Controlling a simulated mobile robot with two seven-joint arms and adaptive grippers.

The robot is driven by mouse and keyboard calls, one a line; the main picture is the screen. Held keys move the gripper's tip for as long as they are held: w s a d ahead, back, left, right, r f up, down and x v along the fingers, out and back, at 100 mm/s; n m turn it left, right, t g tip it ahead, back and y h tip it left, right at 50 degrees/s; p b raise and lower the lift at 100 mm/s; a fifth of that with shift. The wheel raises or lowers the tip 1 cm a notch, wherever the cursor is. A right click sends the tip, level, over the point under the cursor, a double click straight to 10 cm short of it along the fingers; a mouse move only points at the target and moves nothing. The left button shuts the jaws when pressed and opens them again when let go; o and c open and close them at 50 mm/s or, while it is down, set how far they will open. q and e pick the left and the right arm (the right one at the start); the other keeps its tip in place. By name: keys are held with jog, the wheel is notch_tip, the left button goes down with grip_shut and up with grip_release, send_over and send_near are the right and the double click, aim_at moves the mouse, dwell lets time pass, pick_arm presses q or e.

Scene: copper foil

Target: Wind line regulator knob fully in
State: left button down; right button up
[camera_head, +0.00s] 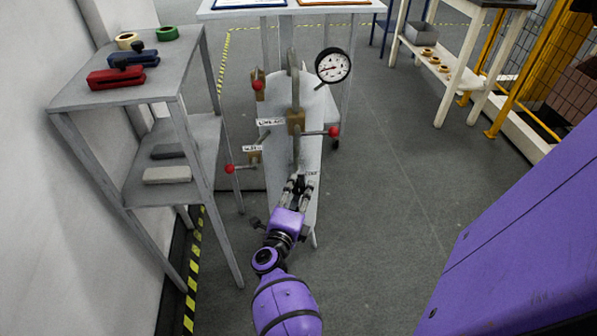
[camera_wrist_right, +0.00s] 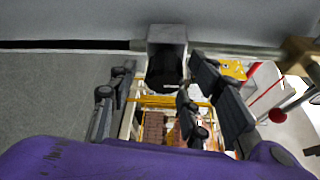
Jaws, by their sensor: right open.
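The dark regulator knob (camera_wrist_right: 165,66) shows in the wrist view in front of a grey block-like housing, between the two finger pairs. My right gripper (camera_wrist_right: 160,98) is open, with a finger on either side of the knob in the picture; I cannot tell whether they touch it. In the head view my right gripper (camera_head: 298,184) reaches the lower end of the grey panel (camera_head: 308,150), beside a small white label (camera_head: 312,173). There the knob is mostly hidden by the fingers. My left gripper is not in view.
A round gauge (camera_head: 333,65) sits at upper right. A grey shelf (camera_head: 75,95) stands close on the left.

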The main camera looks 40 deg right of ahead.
jog(key=f+v, duration=0.1)
jog(key=v, duration=1)
jog(key=shift+s+a+r, duration=0.3)
jog(key=shift+s+r, duration=0.05)
jog(key=shift+r, duration=0.15)
